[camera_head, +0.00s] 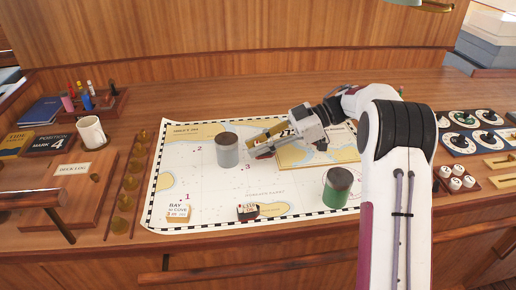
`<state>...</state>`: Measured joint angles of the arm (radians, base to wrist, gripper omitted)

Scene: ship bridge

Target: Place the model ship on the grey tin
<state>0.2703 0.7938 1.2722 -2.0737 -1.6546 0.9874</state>
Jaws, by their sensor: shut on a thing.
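The grey tin (228,152) stands upright on the chart, left of my gripper. My gripper (265,146) is shut on a small, partly hidden thing with red and grey on it, which looks like the model ship (262,154). It is close to the right of the grey tin, with a small gap in the picture. The fingers hide much of it, and its height above the chart is hard to tell. A tan, bar-like piece shows at the fingers.
A green tin (337,190) stands at the chart's right front. A small dark labelled block (248,212) and a card (178,213) lie at the chart's front edge. A white mug (91,132) stands at left. The chart (205,195) is clear before the grey tin.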

